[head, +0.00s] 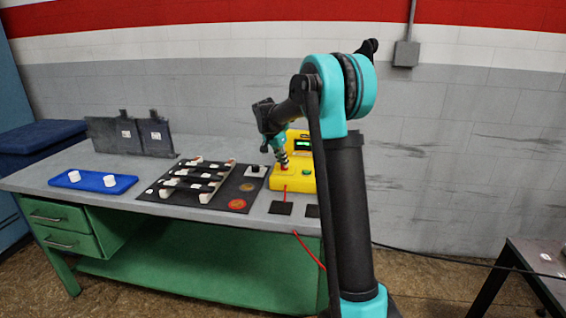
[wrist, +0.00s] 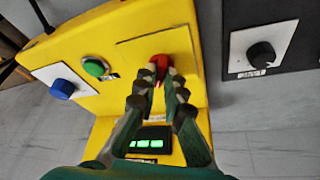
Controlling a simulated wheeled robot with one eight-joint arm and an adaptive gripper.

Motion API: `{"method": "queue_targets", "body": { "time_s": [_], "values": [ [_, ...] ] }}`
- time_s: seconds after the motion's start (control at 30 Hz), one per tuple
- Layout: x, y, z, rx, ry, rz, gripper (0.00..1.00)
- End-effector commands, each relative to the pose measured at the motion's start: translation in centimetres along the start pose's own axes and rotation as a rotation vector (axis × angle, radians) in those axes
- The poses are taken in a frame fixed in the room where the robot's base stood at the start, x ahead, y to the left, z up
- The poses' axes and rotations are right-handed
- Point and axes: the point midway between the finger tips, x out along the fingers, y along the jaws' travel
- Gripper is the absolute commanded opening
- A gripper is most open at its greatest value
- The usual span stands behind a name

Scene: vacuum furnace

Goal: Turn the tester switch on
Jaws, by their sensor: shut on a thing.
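The yellow tester (head: 304,180) stands at the right end of the workbench, and its yellow body fills much of the wrist view (wrist: 150,25). Its display (head: 302,144) is lit green, also in the wrist view (wrist: 146,143). My gripper (head: 284,164) reaches down onto the tester's face. In the wrist view my gripper (wrist: 163,76) is shut on a small red switch (wrist: 160,62). The fingertips hide part of the switch, so its position is unclear. A green button (wrist: 95,67) and a blue knob (wrist: 62,88) on a white plate sit to its left.
A black mat (head: 238,205) with racks lies left of the tester. A black knob (wrist: 262,54) on a white plate is beside the tester. A blue tray (head: 75,182) with white pieces is further left. A red cable (head: 308,250) hangs over the bench's front edge.

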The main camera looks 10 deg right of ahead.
Motion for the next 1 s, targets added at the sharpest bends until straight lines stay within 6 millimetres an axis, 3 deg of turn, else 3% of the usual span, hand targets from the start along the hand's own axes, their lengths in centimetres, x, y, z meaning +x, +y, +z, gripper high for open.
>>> {"method": "queue_targets", "body": {
  "time_s": [0.03, 0.2, 0.57, 0.67, 1.0],
  "values": [
    [0.0, 0.0, 0.0, 0.001, 0.000, 0.000, 0.12],
    [0.0, 0.0, 0.0, 0.000, 0.000, 0.000, 0.30],
    [-0.5, 0.0, 0.0, -0.001, 0.000, 0.000, 0.30],
    [-1.7, 0.0, 0.0, -0.001, 0.000, -0.001, 0.30],
    [-8.5, 0.0, 0.1, -0.002, -0.001, 0.000, 0.30]
  ]
}}
